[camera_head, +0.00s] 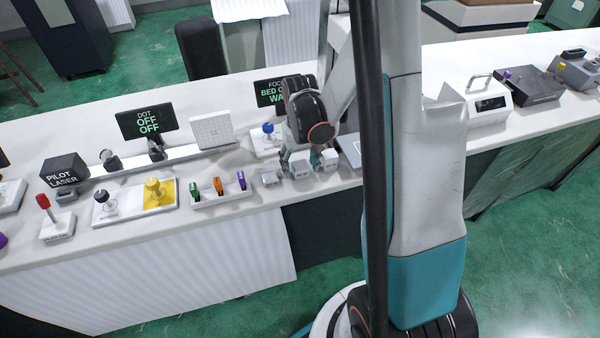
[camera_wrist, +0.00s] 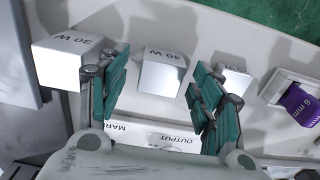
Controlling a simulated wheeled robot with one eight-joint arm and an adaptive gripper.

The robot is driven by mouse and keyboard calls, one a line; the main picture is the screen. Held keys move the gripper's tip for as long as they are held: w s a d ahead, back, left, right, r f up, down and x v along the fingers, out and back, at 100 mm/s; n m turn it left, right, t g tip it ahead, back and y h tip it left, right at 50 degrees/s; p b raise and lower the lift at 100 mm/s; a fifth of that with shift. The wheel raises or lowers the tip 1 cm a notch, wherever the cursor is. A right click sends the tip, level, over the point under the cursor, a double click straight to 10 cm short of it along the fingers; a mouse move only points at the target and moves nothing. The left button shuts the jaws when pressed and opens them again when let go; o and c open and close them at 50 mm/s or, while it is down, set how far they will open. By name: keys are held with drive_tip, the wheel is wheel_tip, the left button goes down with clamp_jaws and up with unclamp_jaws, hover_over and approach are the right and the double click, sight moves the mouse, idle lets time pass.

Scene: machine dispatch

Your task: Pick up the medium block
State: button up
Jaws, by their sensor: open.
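Three white and silvery blocks stand in a row on the white counter. The medium block (camera_wrist: 163,72), marked 40 W, is in the middle in the wrist view and also shows in the head view (camera_head: 299,169). The larger block (camera_wrist: 68,60) is on its left and the smaller block (camera_wrist: 233,80) on its right in the wrist view; the head view reverses this order. My gripper (camera_wrist: 158,88) is open and empty, with the medium block framed between its teal fingers. It is above the row in the head view. Whether the fingers are level with the block is unclear.
A holder (camera_head: 222,195) with green, orange and purple pieces is left of the blocks; its purple 6 mm piece (camera_wrist: 302,106) shows in the wrist view. A plate marked OUTPUT (camera_wrist: 165,136) lies below the fingers there. Screens and knobs crowd the counter behind and left.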

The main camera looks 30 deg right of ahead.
drive_tip(key=shift+f, duration=0.7)
drive_tip(key=shift+r, duration=0.1)
drive_tip(key=shift+c, duration=0.6)
drive_tip(key=c, duration=1.2)
drive_tip(key=shift+o, duration=0.2)
drive_tip(key=shift+r, duration=0.1)
